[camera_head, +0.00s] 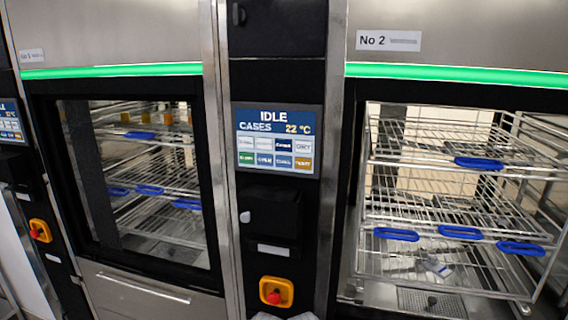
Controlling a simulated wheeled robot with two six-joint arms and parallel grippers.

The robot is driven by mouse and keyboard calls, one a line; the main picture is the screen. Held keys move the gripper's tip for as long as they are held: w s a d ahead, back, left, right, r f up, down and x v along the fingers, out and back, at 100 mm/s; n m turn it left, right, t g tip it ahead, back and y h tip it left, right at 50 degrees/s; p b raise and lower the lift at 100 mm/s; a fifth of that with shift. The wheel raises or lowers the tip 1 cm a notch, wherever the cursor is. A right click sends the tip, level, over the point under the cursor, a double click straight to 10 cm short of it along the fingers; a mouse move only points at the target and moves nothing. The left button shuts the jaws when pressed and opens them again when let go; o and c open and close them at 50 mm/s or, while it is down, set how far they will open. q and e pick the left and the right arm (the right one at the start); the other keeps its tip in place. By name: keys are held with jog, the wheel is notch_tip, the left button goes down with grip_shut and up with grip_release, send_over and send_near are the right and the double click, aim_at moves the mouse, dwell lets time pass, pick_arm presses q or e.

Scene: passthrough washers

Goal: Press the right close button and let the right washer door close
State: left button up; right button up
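The right washer, labelled No 2 (388,41), has a rack (440,215) with wire shelves and blue handles in its opening. No glass pane shows across this opening, and the door looks open. A touch panel (278,140) on the column left of it reads IDLE, CASES and 22 °C. It has two rows of small coloured buttons (283,161). Their labels are too small to read surely, so I cannot tell which is the close button.
The left washer (150,180) has a dark-framed glass front with racks behind it. An orange box with a red button (276,291) sits low on the middle column. A similar orange box (40,231) and another panel (12,122) are at far left.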

pick_arm(q)
grip_shut()
dwell(0.5)
dwell(1.2)
